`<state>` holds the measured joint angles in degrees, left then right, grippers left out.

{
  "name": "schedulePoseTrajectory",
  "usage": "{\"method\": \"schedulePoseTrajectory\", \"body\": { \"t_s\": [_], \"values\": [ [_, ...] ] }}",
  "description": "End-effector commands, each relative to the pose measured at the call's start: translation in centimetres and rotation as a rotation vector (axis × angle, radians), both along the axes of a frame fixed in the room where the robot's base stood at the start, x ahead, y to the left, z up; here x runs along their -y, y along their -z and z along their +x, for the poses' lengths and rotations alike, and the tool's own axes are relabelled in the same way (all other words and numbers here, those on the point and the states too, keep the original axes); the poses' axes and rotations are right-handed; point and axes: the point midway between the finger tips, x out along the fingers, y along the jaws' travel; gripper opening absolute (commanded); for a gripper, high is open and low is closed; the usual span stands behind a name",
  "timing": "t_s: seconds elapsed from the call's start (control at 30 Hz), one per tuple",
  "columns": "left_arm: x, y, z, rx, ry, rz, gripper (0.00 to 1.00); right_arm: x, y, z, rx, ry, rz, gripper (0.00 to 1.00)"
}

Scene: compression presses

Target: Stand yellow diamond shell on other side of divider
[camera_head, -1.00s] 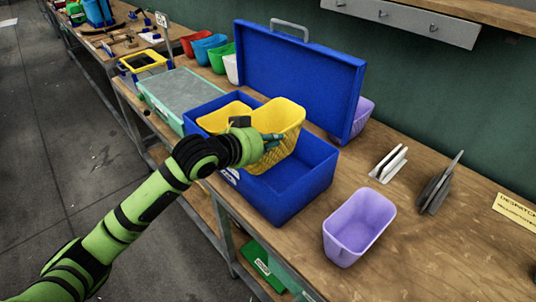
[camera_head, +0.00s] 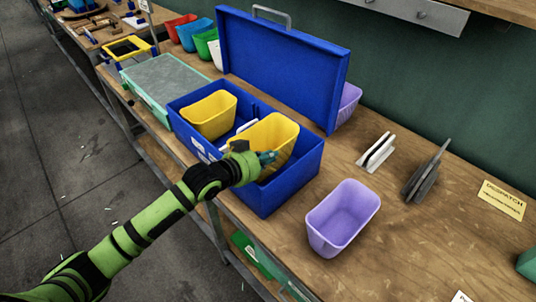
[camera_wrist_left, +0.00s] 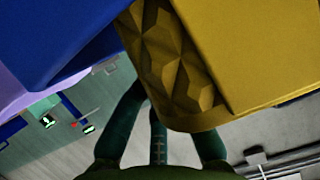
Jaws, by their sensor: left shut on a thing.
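My left gripper (camera_head: 266,158) is shut on the yellow diamond shell (camera_head: 274,133), an open bin-like shape. The shell is upright, partly down inside the right part of the open blue case (camera_head: 291,182). I cannot tell if it touches the case floor. The left wrist view shows the shell's raised diamond pattern (camera_wrist_left: 172,70) close above the fingers (camera_wrist_left: 158,128). A second yellow shell (camera_head: 208,115) stands in the case's left part. The divider between them is mostly hidden. My right gripper is not in view.
The case's raised blue lid (camera_head: 285,68) stands behind. A purple bin (camera_head: 343,218) is right of the case, with white plates (camera_head: 376,152) and grey plates (camera_head: 425,172) beyond. A green-edged grey-topped box (camera_head: 165,85) adjoins the left.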

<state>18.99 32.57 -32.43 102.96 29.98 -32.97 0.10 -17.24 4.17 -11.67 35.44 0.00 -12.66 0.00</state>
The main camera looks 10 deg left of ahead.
Motion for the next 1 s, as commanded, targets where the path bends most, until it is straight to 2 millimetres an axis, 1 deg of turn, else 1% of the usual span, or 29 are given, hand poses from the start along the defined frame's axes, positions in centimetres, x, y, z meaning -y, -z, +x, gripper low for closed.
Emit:
{"method": "schedulePoseTrajectory", "body": {
  "t_s": [0.1,0.27,0.4,0.43,0.47,0.5,0.77,0.9,1.0],
  "values": [
    [0.0,0.1,0.0,0.004,0.000,0.000,0.00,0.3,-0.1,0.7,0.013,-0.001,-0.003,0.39],
    [0.0,0.1,0.0,0.003,0.001,0.001,0.00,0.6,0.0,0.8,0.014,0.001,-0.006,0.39],
    [0.0,0.6,0.0,0.003,0.001,0.001,0.00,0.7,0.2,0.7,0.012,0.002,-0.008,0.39],
    [0.0,0.5,0.0,0.002,0.001,0.000,0.17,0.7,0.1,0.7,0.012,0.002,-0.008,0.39],
    [0.0,0.5,0.0,0.002,0.001,0.000,0.29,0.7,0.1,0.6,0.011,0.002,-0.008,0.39],
    [0.0,0.5,0.0,0.001,0.001,0.000,0.33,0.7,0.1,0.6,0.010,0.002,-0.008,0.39],
    [0.0,0.5,0.0,0.000,0.000,0.001,0.33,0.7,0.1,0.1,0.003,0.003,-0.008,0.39],
    [-0.1,0.0,-0.1,0.000,0.000,0.001,0.33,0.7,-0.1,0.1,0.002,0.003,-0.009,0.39],
    [-0.7,-0.1,-1.0,0.000,0.000,0.001,0.33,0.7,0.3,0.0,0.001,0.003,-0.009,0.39]
  ]
}}
